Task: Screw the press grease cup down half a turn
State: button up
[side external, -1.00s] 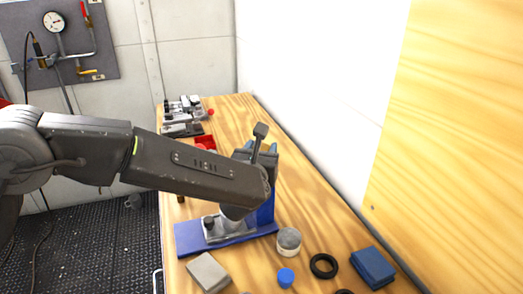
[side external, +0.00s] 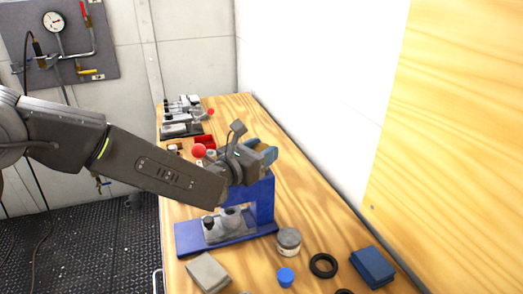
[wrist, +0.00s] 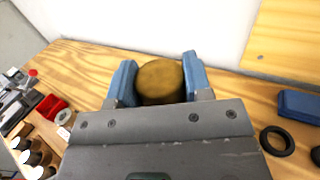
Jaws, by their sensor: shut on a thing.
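The blue press (side external: 264,198) stands on the wooden bench on its blue base plate. My gripper (side external: 262,152) is at the top of the press, its blue fingers pointing to the right. In the wrist view, my gripper (wrist: 160,84) is shut on the round brass-coloured grease cup (wrist: 160,80), with one blue finger on each side of it. The cup's lower part and its seat on the press are hidden by my gripper. In the side view the cup is mostly covered by the fingers.
A grey round tin (side external: 289,240), a blue cap (side external: 286,277), a black ring (side external: 323,265), a blue block (side external: 372,266) and a grey block (side external: 208,272) lie near the press. A red tray (side external: 204,141) is behind. The white wall is close on the right.

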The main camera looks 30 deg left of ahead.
dwell(0.4)
jog(key=o, duration=0.9)
jog(key=v, duration=1.3)
jog(key=shift+s+a, duration=0.25)
jog(key=shift+s, duration=0.1)
